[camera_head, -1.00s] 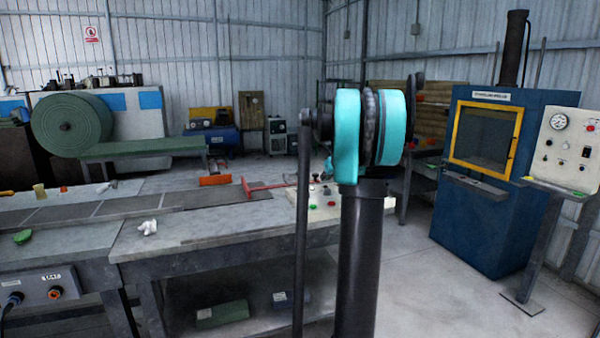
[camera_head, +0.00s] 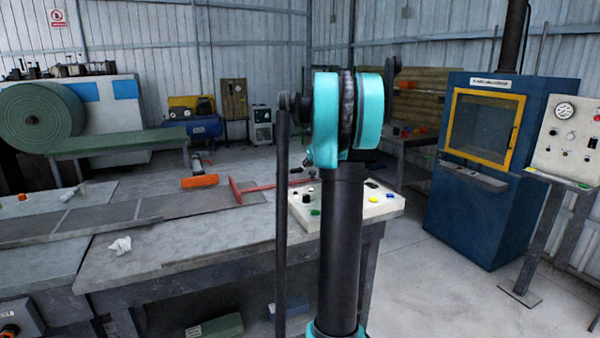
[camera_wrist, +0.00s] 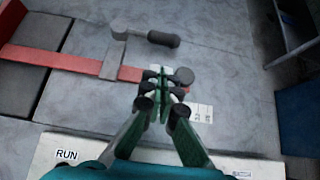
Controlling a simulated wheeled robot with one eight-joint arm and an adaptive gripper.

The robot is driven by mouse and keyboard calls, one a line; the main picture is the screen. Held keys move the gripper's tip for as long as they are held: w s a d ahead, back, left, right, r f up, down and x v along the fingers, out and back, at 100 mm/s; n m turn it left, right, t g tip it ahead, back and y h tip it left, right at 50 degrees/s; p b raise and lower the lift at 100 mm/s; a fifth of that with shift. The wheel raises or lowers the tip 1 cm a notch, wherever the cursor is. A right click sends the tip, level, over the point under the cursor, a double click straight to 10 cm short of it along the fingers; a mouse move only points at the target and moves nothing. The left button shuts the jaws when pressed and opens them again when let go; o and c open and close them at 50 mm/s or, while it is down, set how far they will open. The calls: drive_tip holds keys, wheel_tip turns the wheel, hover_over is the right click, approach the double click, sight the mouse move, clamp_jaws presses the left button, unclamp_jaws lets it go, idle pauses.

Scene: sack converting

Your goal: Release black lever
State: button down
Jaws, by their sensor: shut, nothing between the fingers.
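The black lever (camera_wrist: 163,39) is in the upper middle of the wrist view, a dark grip on a grey arm lying over the grey table. My gripper (camera_wrist: 161,76) is shut and empty, its green-and-black fingers below the grip in the picture, with a visible gap between them. A red bar (camera_wrist: 68,60) runs in from the left toward the fingertips. A dark round knob (camera_wrist: 184,76) is just right of the fingertips; whether they touch it I cannot tell. In the head view my arm hides part of this area, and the gripper does not show.
A pale control panel (camera_head: 378,205) with buttons sits at the table's right end; its RUN label (camera_wrist: 66,155) shows in the wrist view. A red T-shaped bar (camera_head: 262,187), an orange block (camera_head: 200,181) and a white crumpled piece (camera_head: 120,246) lie on the table. A blue press (camera_head: 460,215) stands right.

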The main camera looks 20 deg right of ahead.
sight(299, 169)
drive_tip(key=x, duration=1)
drive_tip(key=shift+w+d+n+y, duration=0.25)
drive_tip(key=shift+w+n+y, duration=0.15)
drive_tip(key=shift+n+y, duration=0.15)
drive_tip(key=shift+w+d+n+y, duration=0.2)
drive_tip(key=shift+w+n+y, duration=0.15)
drive_tip(key=shift+n, duration=0.1)
drive_tip(key=shift+w+d+n+g+y, duration=0.2)
drive_tip(key=shift+w+n+g+y, duration=0.2)
drive_tip(key=shift+w+n+y, duration=0.7)
drive_tip(key=w+n+g+y, duration=0.1)
drive_tip(key=n, duration=0.1)
drive_tip(key=w+n+y, duration=0.1)
drive_tip(key=shift+w+a+n+g, duration=0.2)
drive_tip(key=shift+w+n+g, duration=0.05)
drive_tip(key=shift+n+g, duration=0.15)
drive_tip(key=shift+w+a+n+g+y, duration=0.3)
drive_tip(key=shift+w+n+g+y, duration=0.4)
drive_tip(key=shift+w+n+y, duration=0.3)
drive_tip(key=shift+w+a, duration=0.95)
drive_tip(key=shift+w, duration=0.2)
drive_tip(key=shift+r, duration=0.1)
